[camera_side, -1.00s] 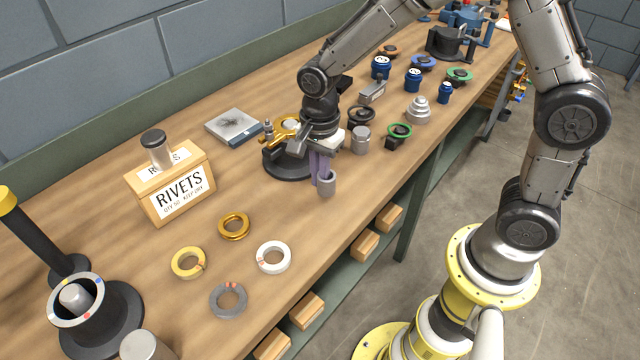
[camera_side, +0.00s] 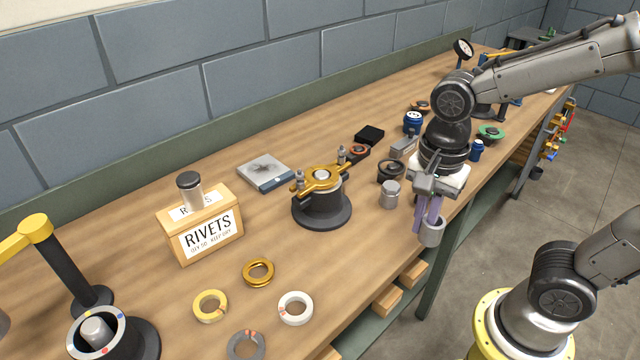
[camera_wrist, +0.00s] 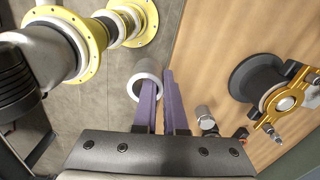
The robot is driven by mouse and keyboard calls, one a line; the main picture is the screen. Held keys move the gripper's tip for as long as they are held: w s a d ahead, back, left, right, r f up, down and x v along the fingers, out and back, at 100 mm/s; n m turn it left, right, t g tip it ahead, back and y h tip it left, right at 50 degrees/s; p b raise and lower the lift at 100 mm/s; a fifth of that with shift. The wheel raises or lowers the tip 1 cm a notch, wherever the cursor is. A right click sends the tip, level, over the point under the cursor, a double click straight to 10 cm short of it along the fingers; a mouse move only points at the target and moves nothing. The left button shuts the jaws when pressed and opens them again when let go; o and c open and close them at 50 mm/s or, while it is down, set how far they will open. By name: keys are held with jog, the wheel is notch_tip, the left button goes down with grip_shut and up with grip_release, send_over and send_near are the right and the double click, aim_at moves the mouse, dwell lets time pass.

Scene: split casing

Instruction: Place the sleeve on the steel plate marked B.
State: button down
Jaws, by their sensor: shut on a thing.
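The sleeve (camera_side: 432,234) is a short grey hollow cylinder. My gripper (camera_side: 424,222) is shut on it, with its purple fingers pointing down at the bench's front edge. In the wrist view the sleeve (camera_wrist: 146,78) sits at the fingertips, its open end showing, with floor and the bench edge behind it. A flat grey square plate (camera_side: 265,170) with a dark branching mark lies at the back of the bench, left of the gripper. I cannot read a B on it or anywhere else.
A black pedestal with a yellow clamp (camera_side: 322,205) stands between the square plate and my gripper. A grey cylinder (camera_side: 390,195) is close left of the fingers. The rivets box (camera_side: 205,228) and several rings, one white (camera_side: 295,308), are farther left.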

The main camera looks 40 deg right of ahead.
jog(key=n, duration=0.2)
jog(key=shift+s+n, duration=0.1)
jog(key=shift+n, duration=0.3)
jog(key=w+r+n, duration=0.4)
jog(key=w+n, duration=0.6)
jog(key=n, duration=0.4)
jog(key=w+r+n, duration=0.3)
jog(key=w+n, duration=0.6)
jog(key=n, duration=0.6)
jog(key=w+f+n, duration=0.1)
jog(key=w, duration=0.2)
jog(key=w+d+f+n, duration=0.1)
jog(key=w+f, duration=0.1)
jog(key=w, duration=0.1)
jog(key=w+d+f, duration=0.1)
jog(key=w+f, duration=0.1)
jog(key=w, duration=0.1)
jog(key=shift+w+f+n, duration=0.2)
jog(key=shift+n, duration=0.2)
jog(key=w+f, duration=0.4)
jog(key=w, duration=0.4)
send_over(276, 178)
jog(key=s, duration=0.1)
jog(key=f, duration=0.4)
jog(key=shift+s+f, duration=0.1)
jog(key=shift+s, duration=0.1)
jog(key=shift+w+f, duration=0.6)
jog(key=shift+f, duration=0.05)
jog(key=shift+w+f, duration=0.1)
jog(key=shift+f, duration=1.5)
